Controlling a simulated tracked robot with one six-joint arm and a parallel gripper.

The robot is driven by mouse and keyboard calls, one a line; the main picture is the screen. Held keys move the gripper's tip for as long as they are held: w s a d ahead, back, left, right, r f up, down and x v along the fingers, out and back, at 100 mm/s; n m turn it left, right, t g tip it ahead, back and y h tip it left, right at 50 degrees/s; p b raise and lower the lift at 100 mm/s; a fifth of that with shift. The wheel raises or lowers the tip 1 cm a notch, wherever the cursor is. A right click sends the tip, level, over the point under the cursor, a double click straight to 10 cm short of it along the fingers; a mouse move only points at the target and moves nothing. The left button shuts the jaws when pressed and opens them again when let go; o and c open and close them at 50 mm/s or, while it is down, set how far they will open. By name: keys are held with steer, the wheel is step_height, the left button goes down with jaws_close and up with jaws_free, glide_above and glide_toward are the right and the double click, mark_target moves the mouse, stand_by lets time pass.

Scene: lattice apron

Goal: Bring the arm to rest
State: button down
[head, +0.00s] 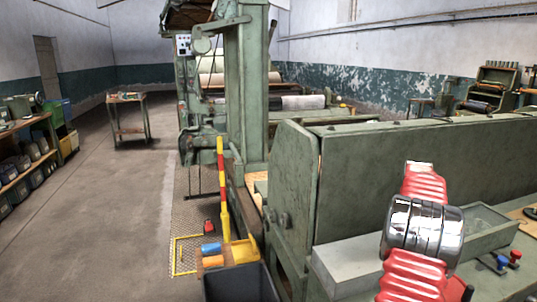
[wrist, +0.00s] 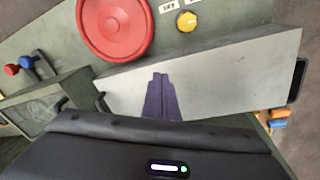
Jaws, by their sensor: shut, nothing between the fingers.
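My gripper (wrist: 160,76) shows in the wrist view as two dark purple fingers side by side, closed together and empty. They stand out in front of a pale grey block face (wrist: 220,75); whether they touch it I cannot tell. In the head view my red arm with its chrome joint rises at the lower right, in front of the green machine (head: 400,165). The gripper itself cannot be made out there.
A large red disc (wrist: 113,25) and a yellow knob (wrist: 187,21) lie beyond the fingers. Red and blue knobs (head: 502,262) and a green tray (head: 490,233) are right of my arm. A yellow-red post (head: 222,190) stands centre. Floor at left (head: 100,220) is clear.

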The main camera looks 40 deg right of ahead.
steer(key=w+a+r+n, duration=0.1)
steer(key=w+a+r, duration=0.15)
steer(key=a, duration=0.75)
steer(key=w+a+r+t, duration=0.1)
steer(key=w+a+r, duration=0.15)
steer(key=a, duration=0.85)
steer(key=w+a+r+n, duration=0.1)
steer(key=w+a, duration=0.3)
steer(key=a, duration=0.6)
steer(key=s+a+r+n+t, duration=0.1)
steer(key=s+a+n, duration=0.1)
steer(key=a, duration=0.9)
steer(key=s+a+r+n+t+y, duration=0.1)
steer(key=s+a, duration=0.4)
steer(key=a, duration=0.7)
steer(key=s+a+r+n+t, duration=0.1)
steer(key=s+a+n+t, duration=0.1)
steer(key=a, duration=0.9)
steer(key=shift+s+a+r+n+t+y, duration=0.2)
steer(key=shift+s+r+n+t+y, duration=0.15)
steer(key=shift+s+n, duration=0.6)
steer(key=shift+f, duration=0.1)
